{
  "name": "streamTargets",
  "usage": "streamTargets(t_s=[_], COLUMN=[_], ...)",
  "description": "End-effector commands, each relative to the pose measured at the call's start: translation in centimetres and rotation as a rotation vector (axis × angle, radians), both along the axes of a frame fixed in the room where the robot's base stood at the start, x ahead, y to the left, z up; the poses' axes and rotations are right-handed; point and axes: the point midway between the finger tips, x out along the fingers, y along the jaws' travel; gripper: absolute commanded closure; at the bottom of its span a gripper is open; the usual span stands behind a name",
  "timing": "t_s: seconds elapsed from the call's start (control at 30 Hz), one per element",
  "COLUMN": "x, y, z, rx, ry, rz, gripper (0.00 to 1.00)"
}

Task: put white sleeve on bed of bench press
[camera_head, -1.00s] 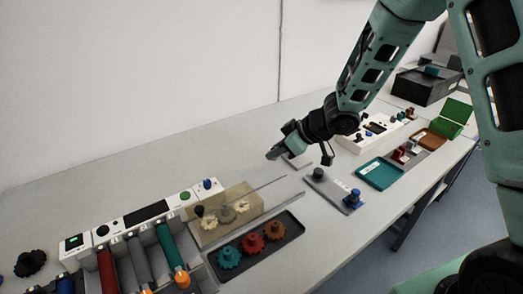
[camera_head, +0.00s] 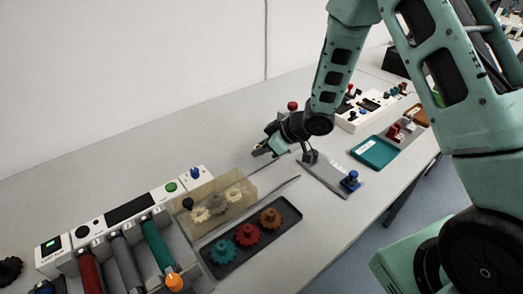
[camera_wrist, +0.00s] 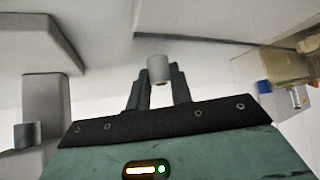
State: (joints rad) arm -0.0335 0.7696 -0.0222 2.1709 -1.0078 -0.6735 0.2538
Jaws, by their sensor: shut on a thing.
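The white sleeve (camera_wrist: 158,69) is a short pale cylinder between my two fingertips in the wrist view. My gripper (camera_wrist: 158,80) is shut on it. In the head view my gripper (camera_head: 262,151) is over the table, beyond the tan block; the sleeve cannot be made out there. A red knob (camera_head: 293,105) shows behind my wrist; it may top the bench press, whose body and bed are mostly hidden by my arm. Grey slab-like parts (camera_wrist: 35,45) lie at the left of the wrist view; I cannot tell whether they are the press.
The tan block (camera_head: 222,201) with pale gears and a dark tray (camera_head: 250,238) of coloured gears stand in front. A grey plate with a blue knob (camera_head: 350,180) lies right of my gripper. A teal tray (camera_head: 375,152) is farther right. The table's back left is clear.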

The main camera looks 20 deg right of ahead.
Motion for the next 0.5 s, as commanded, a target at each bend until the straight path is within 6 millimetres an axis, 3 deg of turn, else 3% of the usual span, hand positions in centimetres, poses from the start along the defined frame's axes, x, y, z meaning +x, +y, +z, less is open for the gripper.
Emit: streamTargets(t_s=[0.07, 0.43, 0.47, 0.5], x=[-0.05, -0.01, 0.00, -0.01], y=[0.04, 0.00, 0.01, 0.01], z=[-0.82, -1.20, -1.07, -1.05], rx=[-0.001, 0.000, -0.001, -0.001], ry=[0.001, 0.000, -0.001, -0.001], rz=[0.001, 0.000, 0.000, 0.000], gripper=[0.99, 0.99, 0.70, 0.59])
